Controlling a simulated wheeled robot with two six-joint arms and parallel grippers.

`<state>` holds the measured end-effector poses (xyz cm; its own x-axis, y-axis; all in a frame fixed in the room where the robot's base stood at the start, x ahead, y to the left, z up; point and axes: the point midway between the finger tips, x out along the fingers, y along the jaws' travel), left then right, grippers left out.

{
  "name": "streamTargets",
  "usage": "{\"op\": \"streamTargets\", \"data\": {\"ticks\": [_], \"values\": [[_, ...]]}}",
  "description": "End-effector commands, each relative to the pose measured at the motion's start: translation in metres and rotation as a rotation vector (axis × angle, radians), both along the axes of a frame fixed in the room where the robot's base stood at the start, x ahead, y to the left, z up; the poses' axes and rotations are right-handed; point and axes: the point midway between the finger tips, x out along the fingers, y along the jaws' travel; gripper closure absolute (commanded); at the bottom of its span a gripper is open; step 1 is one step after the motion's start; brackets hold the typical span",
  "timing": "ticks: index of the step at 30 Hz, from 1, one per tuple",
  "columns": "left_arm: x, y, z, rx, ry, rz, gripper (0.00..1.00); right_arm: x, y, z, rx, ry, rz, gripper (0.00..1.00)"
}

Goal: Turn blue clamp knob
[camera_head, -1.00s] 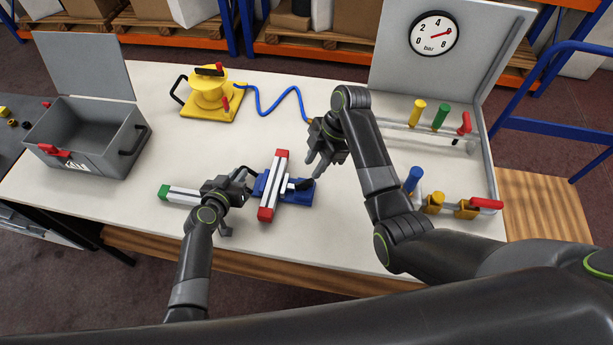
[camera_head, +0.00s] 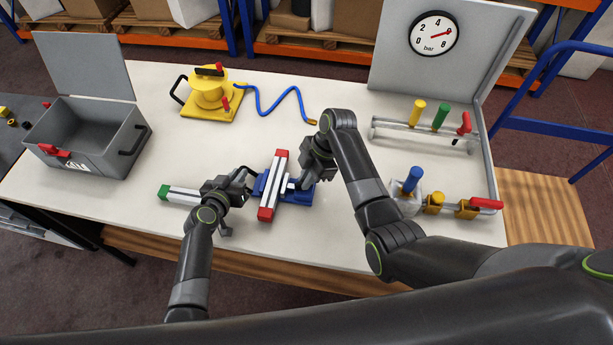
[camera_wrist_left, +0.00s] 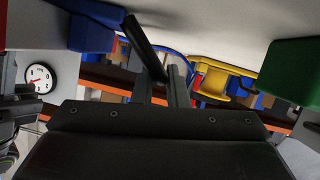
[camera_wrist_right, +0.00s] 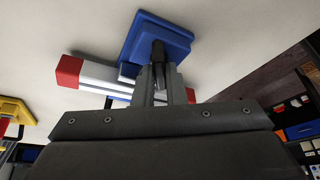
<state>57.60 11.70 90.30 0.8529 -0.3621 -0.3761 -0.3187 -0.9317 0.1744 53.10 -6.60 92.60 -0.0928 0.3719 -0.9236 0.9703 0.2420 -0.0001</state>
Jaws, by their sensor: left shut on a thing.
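The blue clamp (camera_head: 299,197) sits on the table front centre, with a light bar with red ends (camera_head: 274,190) across it. A bar with a green end (camera_head: 165,191) lies to its left. My left gripper (camera_head: 244,177) is at the clamp's left side, shut on what looks like its black handle (camera_wrist_left: 146,44). My right gripper (camera_head: 304,183) is low over the clamp's right side. In the right wrist view the dark knob (camera_wrist_right: 158,50) is at its fingertips, over the blue base. Whether the fingers grip it is unclear.
A yellow unit (camera_head: 210,95) with a blue hose (camera_head: 270,106) stands behind. An open grey box (camera_head: 95,150) is on the left. On the right are a gauge panel (camera_head: 455,65), coloured handles such as the blue one (camera_head: 413,178), and a rail.

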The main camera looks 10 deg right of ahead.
Motion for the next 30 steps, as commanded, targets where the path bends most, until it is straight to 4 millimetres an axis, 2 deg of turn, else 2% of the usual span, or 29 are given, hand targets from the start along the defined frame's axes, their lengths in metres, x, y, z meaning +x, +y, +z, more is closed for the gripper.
{"op": "streamTargets", "data": {"ticks": [8, 19, 30], "values": [[-0.0022, 0.0002, -0.0035, 0.003, 0.007, -0.003, 1.0, 0.0002, 0.0002, -0.0003, 0.0, -0.004, -0.049, 1.0], [-0.0022, -0.0001, -0.0034, 0.002, 0.007, -0.003, 1.0, -0.0011, 0.0002, 0.0005, 0.0, -0.005, -0.355, 1.0], [-0.0023, -0.0002, -0.0034, 0.002, 0.007, -0.003, 1.0, -0.0008, 0.0004, 0.0008, 0.002, -0.005, -0.388, 1.0]]}}
